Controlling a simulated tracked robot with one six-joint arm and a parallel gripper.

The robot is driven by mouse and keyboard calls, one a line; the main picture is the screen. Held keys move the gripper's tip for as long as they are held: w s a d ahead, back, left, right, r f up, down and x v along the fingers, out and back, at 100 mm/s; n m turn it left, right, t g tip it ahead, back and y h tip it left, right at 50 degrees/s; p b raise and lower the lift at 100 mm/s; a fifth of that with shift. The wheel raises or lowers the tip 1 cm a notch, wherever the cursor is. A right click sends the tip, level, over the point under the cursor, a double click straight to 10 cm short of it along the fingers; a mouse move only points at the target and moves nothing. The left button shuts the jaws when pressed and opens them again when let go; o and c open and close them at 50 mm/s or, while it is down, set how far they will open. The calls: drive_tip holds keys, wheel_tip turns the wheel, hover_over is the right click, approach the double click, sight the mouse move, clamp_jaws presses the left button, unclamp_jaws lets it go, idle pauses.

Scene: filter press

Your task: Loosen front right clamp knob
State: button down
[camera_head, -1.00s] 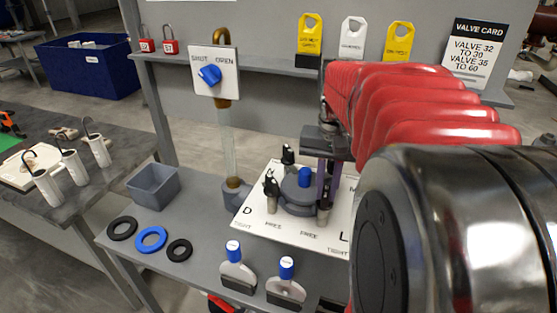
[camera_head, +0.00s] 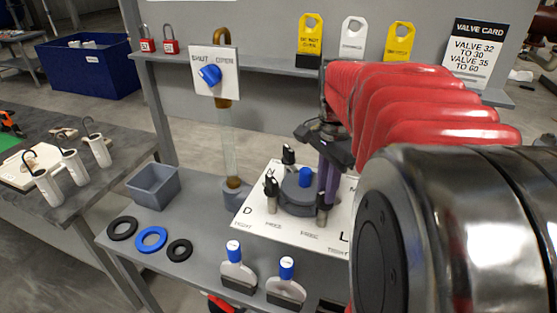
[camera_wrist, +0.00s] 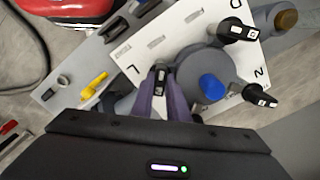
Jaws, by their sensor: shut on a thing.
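The filter press is a round grey body with a blue centre cap (camera_head: 305,177) on a white plate (camera_head: 262,228) printed with letters and FREE and TIGHT marks. The front right clamp knob (camera_head: 322,214) is dark-topped on a metal post, near the L. My gripper (camera_head: 328,188) points down over it, purple fingers on its top. In the wrist view the fingers of my gripper (camera_wrist: 164,98) stand on both sides of the knob (camera_wrist: 160,74), shut on it. Two other knobs, the front left (camera_head: 271,193) and one at the back (camera_head: 288,155), stand clear of the fingers.
Two blue-capped tools (camera_head: 238,268) stand at the shelf's front. Rings (camera_head: 151,239) and a grey bin (camera_head: 153,186) lie to the left. A clear tube (camera_head: 228,140) with a SHUT/OPEN valve (camera_head: 209,75) rises behind.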

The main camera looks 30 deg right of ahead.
drive_tip(key=shift+d+m, duration=0.1)
drive_tip(key=shift+m, duration=0.2)
drive_tip(key=c, duration=1.7)
unclamp_jaws()
wheel_tip(320, 180, up, 14)
drive_tip(key=shift+s+f, duration=0.1)
drive_tip(key=shift+f, duration=0.05)
